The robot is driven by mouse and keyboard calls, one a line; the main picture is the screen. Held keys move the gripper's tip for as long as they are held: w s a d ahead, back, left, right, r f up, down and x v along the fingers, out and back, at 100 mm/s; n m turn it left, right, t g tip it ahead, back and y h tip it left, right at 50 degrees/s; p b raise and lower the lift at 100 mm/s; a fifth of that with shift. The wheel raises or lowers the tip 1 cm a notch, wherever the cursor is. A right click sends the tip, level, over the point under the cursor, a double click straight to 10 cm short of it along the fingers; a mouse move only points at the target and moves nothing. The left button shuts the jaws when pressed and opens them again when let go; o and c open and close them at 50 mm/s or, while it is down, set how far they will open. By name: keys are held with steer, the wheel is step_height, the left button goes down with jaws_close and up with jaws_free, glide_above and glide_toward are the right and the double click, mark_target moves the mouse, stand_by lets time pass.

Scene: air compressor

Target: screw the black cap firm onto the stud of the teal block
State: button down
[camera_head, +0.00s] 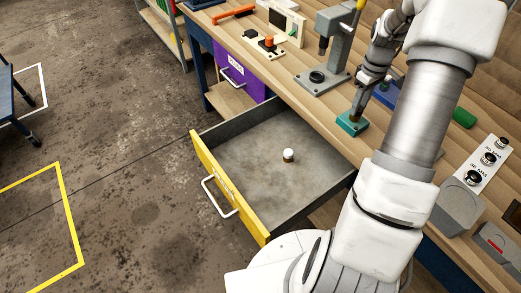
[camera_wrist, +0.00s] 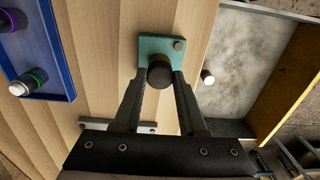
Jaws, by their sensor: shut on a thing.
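The teal block (camera_head: 351,123) lies on the wooden bench near its front edge, just above the open drawer. It also shows in the wrist view (camera_wrist: 150,45), with a small grey peg (camera_wrist: 178,45) at one corner. The black cap (camera_wrist: 160,72) is between the fingertips of my gripper (camera_wrist: 160,78), over the block. My gripper (camera_head: 357,110) is shut on the cap and reaches down to the block in the head view. The stud is hidden under the cap, so I cannot tell how far down the cap sits.
A yellow-fronted drawer (camera_head: 228,190) stands open below, with a small white-topped thing (camera_head: 288,155) inside. A grey press (camera_head: 325,75) stands left of the block. A blue tray (camera_wrist: 60,75) with capped items lies beside it. A grey panel with knobs (camera_head: 485,165) is at right.

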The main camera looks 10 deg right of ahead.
steer(key=shift+f, duration=0.1)
steer(key=shift+c, duration=0.7)
jaws_free()
